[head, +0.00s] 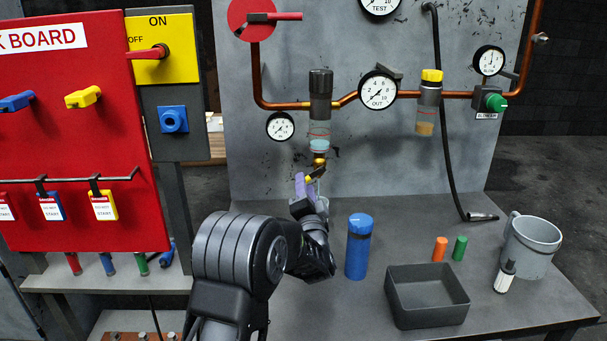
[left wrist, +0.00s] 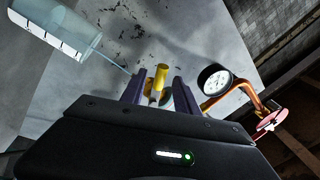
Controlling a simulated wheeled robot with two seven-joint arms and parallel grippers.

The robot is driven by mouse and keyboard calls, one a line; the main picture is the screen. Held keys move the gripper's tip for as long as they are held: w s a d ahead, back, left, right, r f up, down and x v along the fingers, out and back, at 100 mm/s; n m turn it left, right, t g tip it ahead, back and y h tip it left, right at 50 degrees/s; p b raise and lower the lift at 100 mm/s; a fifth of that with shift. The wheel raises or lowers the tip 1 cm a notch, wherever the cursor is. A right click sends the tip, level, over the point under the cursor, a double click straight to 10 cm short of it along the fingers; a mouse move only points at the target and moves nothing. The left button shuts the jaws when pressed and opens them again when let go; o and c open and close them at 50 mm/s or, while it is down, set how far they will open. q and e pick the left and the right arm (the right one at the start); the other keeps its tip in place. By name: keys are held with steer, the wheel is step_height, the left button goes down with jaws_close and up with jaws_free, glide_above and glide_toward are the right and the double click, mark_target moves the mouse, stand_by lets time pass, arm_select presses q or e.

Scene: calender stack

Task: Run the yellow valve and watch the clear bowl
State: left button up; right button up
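The clear bowl (head: 319,132) hangs under a dark cap on the copper pipe, with pale blue liquid low inside and red rings around it. The yellow valve (head: 318,161) is at its bottom. My left gripper (head: 305,181) is just below the valve, its purple fingers pointing up. In the left wrist view, the yellow valve (left wrist: 160,76) stands between the two spread fingers (left wrist: 157,90), with a gap at each side. A clear cylinder (left wrist: 58,30) with tick marks is at upper left there; I cannot tell whether it is the bowl. My right gripper is not in view.
A blue bottle (head: 359,246) stands right of my left arm. A grey tray (head: 427,310), orange and green cylinders and a grey mug (head: 532,245) are farther right. A small gauge (head: 280,126) is left of the bowl. The red board (head: 75,130) stands at left.

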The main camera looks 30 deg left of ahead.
arm_select(q)
steer(key=x, duration=0.5)
steer(key=shift+w+a, duration=0.25)
steer(key=shift+w, duration=0.05)
steer(key=shift+c, duration=0.5)
jaws_close()
steer(key=shift+r, duration=0.1)
stand_by(0.5)
